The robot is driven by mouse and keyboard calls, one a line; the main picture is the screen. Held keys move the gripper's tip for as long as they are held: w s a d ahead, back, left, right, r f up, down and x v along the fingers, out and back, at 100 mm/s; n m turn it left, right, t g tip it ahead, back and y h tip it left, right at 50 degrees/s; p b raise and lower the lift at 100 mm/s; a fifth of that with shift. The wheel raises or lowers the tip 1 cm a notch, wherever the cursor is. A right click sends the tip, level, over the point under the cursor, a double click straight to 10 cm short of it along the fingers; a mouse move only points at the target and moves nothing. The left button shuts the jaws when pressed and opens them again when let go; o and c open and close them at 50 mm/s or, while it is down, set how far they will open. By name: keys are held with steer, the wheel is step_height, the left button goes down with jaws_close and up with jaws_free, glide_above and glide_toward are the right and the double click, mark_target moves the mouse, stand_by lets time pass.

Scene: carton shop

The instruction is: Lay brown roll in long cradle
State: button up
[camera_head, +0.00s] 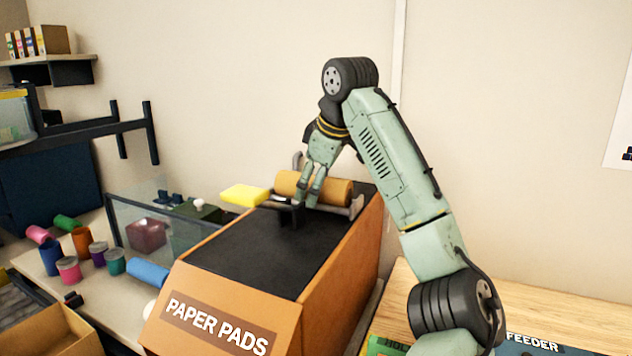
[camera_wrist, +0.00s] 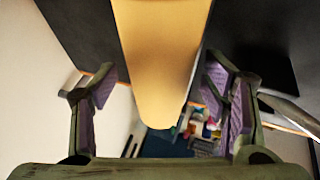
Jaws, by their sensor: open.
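The brown roll (camera_head: 335,188) lies on its side at the far end of the box's dark top. A grey holder with end brackets (camera_head: 356,207) shows at the roll's right end and seems to be the long cradle; how the roll rests in it is mostly hidden. My gripper (camera_head: 311,196) points down at the roll's middle. In the wrist view, the roll (camera_wrist: 162,50) runs between my two open fingers (camera_wrist: 163,92), with gaps on both sides. The fingers do not pinch it.
The large brown "PAPER PADS" box (camera_head: 218,325) fills the middle. A yellow block (camera_head: 244,195) sits left of the roll. Several coloured rolls and jars, including a blue roll (camera_head: 148,272), stand on the left bench. A wall is close behind.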

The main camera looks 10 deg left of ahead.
steer(key=v, duration=1.3)
steer(key=shift+r+b, duration=0.2)
steer(key=shift+b, duration=0.2)
steer(key=shift+w+a, duration=0.1)
steer(key=shift+a, duration=0.05)
